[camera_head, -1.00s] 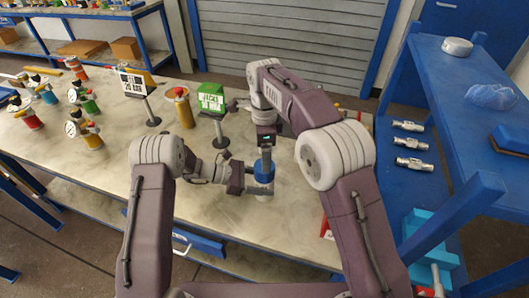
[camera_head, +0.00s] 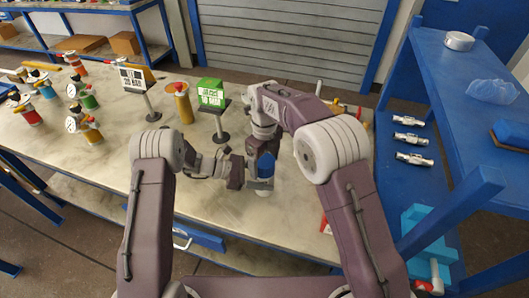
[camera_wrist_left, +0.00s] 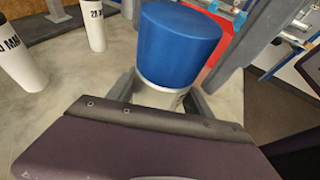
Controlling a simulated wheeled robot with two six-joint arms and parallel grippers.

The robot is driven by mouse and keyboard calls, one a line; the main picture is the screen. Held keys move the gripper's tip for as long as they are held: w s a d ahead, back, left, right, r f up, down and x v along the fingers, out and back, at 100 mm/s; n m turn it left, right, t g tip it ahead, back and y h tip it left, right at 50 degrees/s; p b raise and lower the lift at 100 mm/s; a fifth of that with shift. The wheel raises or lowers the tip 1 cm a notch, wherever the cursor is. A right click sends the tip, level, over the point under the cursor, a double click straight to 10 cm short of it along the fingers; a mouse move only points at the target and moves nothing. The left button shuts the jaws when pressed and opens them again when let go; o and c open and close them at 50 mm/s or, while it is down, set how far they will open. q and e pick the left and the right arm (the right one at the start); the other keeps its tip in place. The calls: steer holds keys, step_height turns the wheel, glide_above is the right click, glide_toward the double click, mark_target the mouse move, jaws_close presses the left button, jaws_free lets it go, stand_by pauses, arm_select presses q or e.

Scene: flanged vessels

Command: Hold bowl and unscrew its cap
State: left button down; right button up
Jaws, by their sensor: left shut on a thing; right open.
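The bowl is a small upright vessel with a pale grey body (camera_head: 266,188) and a blue cap (camera_head: 266,166) on top, above the table in front of me. My left gripper (camera_head: 257,184) comes from the left and is shut on the body below the cap. The left wrist view shows the blue cap (camera_wrist_left: 180,45) large, with the grey body (camera_wrist_left: 158,96) between my left fingers (camera_wrist_left: 160,103). My right gripper (camera_head: 262,160) is open and points down at the cap from above. Its fingers are partly hidden, and I cannot tell whether they touch the cap.
A green sign (camera_head: 211,91) and a white sign (camera_head: 133,77) on stands, with a yellow cylinder (camera_head: 181,103), stand behind on the table (camera_head: 130,165). Several coloured gauge vessels fill the left side. A blue shelf (camera_head: 450,85) bounds the right. The table's front is mostly clear.

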steer(key=shift+f, duration=0.55)
steer(key=c, duration=1.5)
steer(key=n, duration=0.5)
steer(key=shift+c, duration=0.2)
steer(key=n, duration=0.9)
steer(key=shift+n, duration=0.3)
steer(key=n, duration=0.6)
steer(key=shift+r+n, duration=0.1)
steer(key=shift+n, duration=0.2)
steer(key=n, duration=1.2)
steer(key=shift+n, duration=0.3)
steer(key=n, duration=1.2)
steer(key=shift+n, duration=0.4)
steer(key=n, duration=0.7)
steer(key=shift+r, duration=0.1)
